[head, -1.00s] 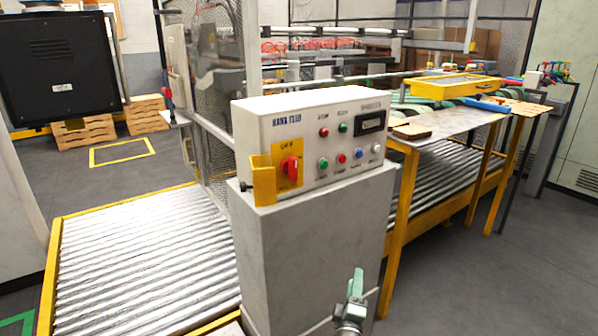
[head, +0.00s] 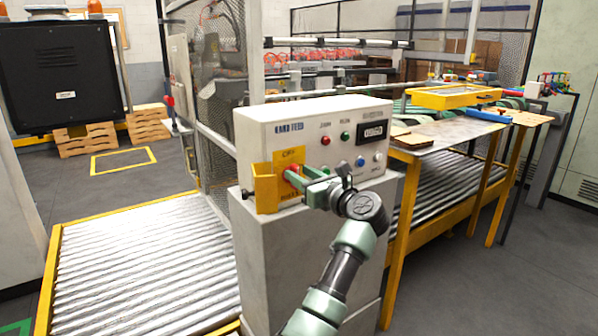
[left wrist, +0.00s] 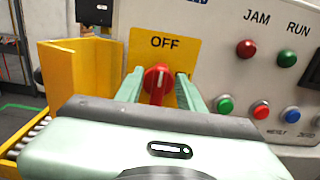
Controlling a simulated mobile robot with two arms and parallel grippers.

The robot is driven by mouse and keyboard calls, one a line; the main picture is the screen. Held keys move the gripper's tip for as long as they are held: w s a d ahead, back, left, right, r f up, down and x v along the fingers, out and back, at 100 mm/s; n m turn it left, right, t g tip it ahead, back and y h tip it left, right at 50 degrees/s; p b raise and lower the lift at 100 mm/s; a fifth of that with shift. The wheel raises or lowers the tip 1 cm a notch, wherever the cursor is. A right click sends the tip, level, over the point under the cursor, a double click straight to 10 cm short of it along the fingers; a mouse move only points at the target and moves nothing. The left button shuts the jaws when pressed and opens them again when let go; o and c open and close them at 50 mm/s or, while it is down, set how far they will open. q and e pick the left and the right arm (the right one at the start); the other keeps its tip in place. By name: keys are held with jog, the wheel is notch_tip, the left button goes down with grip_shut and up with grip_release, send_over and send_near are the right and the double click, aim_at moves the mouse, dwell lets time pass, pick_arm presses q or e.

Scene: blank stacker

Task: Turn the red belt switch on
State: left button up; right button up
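The red belt switch (left wrist: 157,80) is a rotary knob on a yellow plate (left wrist: 180,58) marked OFF at the top. Its white mark points up toward OFF. In the head view the knob (head: 291,175) is partly hidden by my left gripper (head: 302,180), which reaches the panel from the lower right. In the left wrist view my left gripper (left wrist: 158,90) is open, with one green finger on each side of the knob. Narrow gaps seem to show between fingers and knob; contact is unclear. My right gripper is not in view.
A yellow guard (head: 265,190) projects just left of the switch. Several buttons and lamps, including a red button (left wrist: 260,110), sit on the white control box (head: 258,122) to its right. A roller conveyor (head: 140,270) lies left of the grey pedestal (head: 270,250).

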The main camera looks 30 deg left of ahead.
pick_arm(q)
jog(key=shift+w+a, duration=0.2)
jog(key=shift+a, duration=0.3)
jog(key=shift+c, duration=0.4)
grip_shut()
